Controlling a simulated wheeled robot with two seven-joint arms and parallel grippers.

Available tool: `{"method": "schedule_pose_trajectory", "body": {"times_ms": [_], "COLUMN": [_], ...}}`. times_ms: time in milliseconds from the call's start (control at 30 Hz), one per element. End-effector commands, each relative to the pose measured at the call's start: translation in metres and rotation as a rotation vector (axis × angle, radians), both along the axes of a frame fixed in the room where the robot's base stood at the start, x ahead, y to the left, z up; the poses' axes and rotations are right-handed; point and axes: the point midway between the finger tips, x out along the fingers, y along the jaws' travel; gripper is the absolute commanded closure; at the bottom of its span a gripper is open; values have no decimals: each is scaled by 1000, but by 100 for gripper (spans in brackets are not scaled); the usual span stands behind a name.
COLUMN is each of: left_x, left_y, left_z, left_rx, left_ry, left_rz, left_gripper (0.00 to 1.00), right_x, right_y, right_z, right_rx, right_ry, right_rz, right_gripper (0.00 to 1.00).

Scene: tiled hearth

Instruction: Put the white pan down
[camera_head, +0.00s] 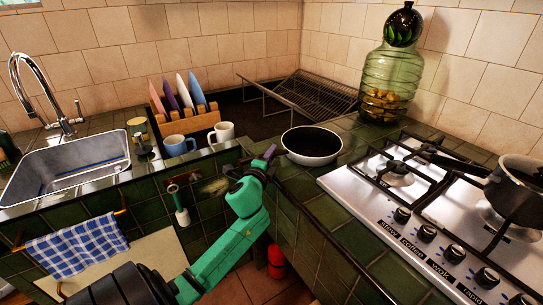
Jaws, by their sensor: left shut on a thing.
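The white pan (314,161) has a dark inside and a pale outer wall. It is level and upright, over the green tiled counter (345,123) near the inner corner, left of the stove. I cannot tell whether its base touches the tiles. My left gripper (266,159) is at the left side of the pan, by the counter's front edge, and is shut on the pan's handle. The fingers mostly hide the handle. My right gripper is not in view.
A gas stove (428,210) with a dark pot (518,190) stands at right. A large glass jar (388,80) and wire rack (305,97) are behind the pan. A plate rack (186,122), blue mug (178,145), white mug (222,132) and sink (68,168) are left.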

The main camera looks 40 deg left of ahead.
Motion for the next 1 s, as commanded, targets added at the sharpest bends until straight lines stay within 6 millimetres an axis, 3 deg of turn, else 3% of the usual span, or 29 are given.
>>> {"method": "schedule_pose_trajectory", "body": {"times_ms": [33, 100, 467, 567, 1000], "left_x": [0, 0, -1, -13, -103], "left_y": [0, 0, 0, -6, -43], "left_z": [-1, -1, 3, 1, 8], "left_rx": [0, 0, 0, -2, -3], "left_ry": [1, 1, 1, 2, 1], "left_rz": [0, 0, 0, 0, 1], "left_gripper": [62, 44, 44, 44, 44], "right_x": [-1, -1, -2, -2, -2], "right_y": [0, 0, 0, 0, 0], "right_z": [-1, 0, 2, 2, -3], "right_rx": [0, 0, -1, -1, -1], "right_ry": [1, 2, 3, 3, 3], "right_rz": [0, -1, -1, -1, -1], "right_gripper": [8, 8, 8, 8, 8]}}
